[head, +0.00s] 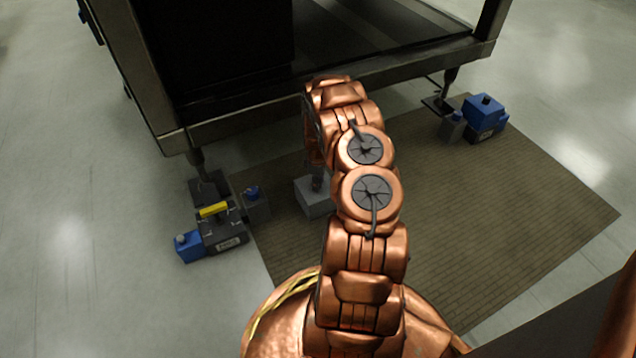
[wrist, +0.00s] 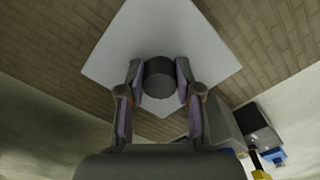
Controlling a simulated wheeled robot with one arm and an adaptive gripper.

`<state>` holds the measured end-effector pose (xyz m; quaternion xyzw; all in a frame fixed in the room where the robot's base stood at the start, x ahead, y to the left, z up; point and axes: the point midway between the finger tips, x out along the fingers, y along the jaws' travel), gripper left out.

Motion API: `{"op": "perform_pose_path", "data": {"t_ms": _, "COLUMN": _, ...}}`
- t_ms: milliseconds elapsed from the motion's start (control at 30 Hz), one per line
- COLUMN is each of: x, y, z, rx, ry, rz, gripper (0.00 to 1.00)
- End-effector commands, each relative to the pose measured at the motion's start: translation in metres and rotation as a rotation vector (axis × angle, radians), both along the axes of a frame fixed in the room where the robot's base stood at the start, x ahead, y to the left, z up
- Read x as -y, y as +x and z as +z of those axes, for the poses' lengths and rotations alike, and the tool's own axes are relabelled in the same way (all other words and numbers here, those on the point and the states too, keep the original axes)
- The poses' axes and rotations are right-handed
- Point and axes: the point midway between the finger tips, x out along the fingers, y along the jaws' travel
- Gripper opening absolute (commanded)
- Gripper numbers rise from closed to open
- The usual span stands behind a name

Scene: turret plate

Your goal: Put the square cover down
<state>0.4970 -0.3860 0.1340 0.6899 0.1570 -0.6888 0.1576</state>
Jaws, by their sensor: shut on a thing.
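The square cover is a light grey plate (wrist: 120,50) with a dark round knob (wrist: 159,77) at its middle. In the wrist view my gripper (wrist: 159,82) has its two fingers on either side of the knob, shut on it. In the head view my arm hides most of the gripper, and a grey block-like piece (head: 314,196) shows beneath its end, over the brown mat. I cannot tell whether the cover touches the mat or hangs above it.
A brown brick-patterned mat (head: 480,220) lies on the pale floor under a large dark metal frame (head: 240,108). Blue and grey units (head: 222,232) with a yellow bar stand by its left foot. Another blue box (head: 485,113) stands by the right foot. The mat's right part is clear.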

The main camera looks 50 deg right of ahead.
Motion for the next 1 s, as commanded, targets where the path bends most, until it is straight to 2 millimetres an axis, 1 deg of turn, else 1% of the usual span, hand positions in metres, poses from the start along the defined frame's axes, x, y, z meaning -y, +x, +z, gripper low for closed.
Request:
{"op": "perform_pose_path", "data": {"t_ms": 267, "x": 0.000, "y": 0.000, "z": -0.003, "rx": 0.000, "ry": 0.000, "rz": 0.000, "gripper": 0.00}}
{"op": "perform_pose_path", "data": {"t_ms": 300, "x": 0.000, "y": 0.000, "z": -0.004, "rx": 0.000, "ry": 0.000, "rz": 0.000, "gripper": 0.37}}
{"op": "perform_pose_path", "data": {"t_ms": 500, "x": 0.000, "y": 0.000, "z": -0.004, "rx": 0.000, "ry": 0.000, "rz": 0.000, "gripper": 0.58}}
{"op": "perform_pose_path", "data": {"t_ms": 533, "x": 0.000, "y": 0.000, "z": -0.004, "rx": 0.000, "ry": 0.000, "rz": 0.000, "gripper": 0.59}}
{"op": "perform_pose_path", "data": {"t_ms": 867, "x": 0.000, "y": 0.000, "z": -0.003, "rx": 0.000, "ry": 0.000, "rz": 0.001, "gripper": 0.59}}
{"op": "perform_pose_path", "data": {"t_ms": 967, "x": 0.000, "y": 0.000, "z": 0.001, "rx": 0.000, "ry": -0.001, "rz": 0.001, "gripper": 0.59}}
{"op": "perform_pose_path", "data": {"t_ms": 1000, "x": 0.000, "y": 0.000, "z": 0.010, "rx": -0.001, "ry": 0.000, "rz": 0.002, "gripper": 0.59}}
